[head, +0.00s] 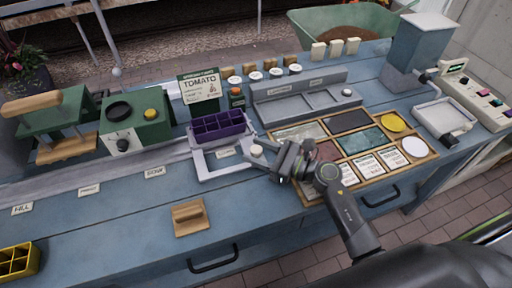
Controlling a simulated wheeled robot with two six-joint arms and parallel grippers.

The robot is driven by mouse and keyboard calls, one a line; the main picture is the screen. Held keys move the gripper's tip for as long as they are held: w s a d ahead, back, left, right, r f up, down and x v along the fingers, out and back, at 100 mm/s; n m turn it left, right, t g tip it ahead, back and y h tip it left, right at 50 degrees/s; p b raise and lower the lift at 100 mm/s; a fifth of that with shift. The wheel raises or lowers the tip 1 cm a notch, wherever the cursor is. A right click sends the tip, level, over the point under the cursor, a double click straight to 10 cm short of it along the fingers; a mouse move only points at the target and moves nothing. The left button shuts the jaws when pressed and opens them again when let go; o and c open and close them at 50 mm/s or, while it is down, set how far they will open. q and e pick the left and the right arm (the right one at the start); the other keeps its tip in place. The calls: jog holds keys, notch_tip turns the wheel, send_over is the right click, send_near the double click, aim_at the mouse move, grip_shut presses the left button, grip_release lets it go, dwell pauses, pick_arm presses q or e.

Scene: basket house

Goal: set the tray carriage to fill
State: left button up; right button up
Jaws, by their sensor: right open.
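The tray carriage (207,173) is a pale grey frame on the rail along the bench, at the right end of the row of stop labels. A purple celled tray (218,127) sits at its back. A round pale knob (257,150) is on the carriage's right side. The fill label (22,209) is at the far left of the bench front, well left of the carriage. My right gripper (275,160) is open, just right of the knob; I cannot tell whether it touches it. My left gripper is out of view.
The rail (120,175) left of the carriage looks clear. A green box with a dial (135,125) and a green press (50,120) stand behind it. A wooden block (189,217) and a yellow tray (18,261) lie in front. A framed board (434,153) is at right.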

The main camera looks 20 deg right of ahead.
jog(key=shift+w+a, duration=0.2)
jog(key=shift+a, duration=0.05)
grip_shut()
jog(key=shift+f, duration=0.1)
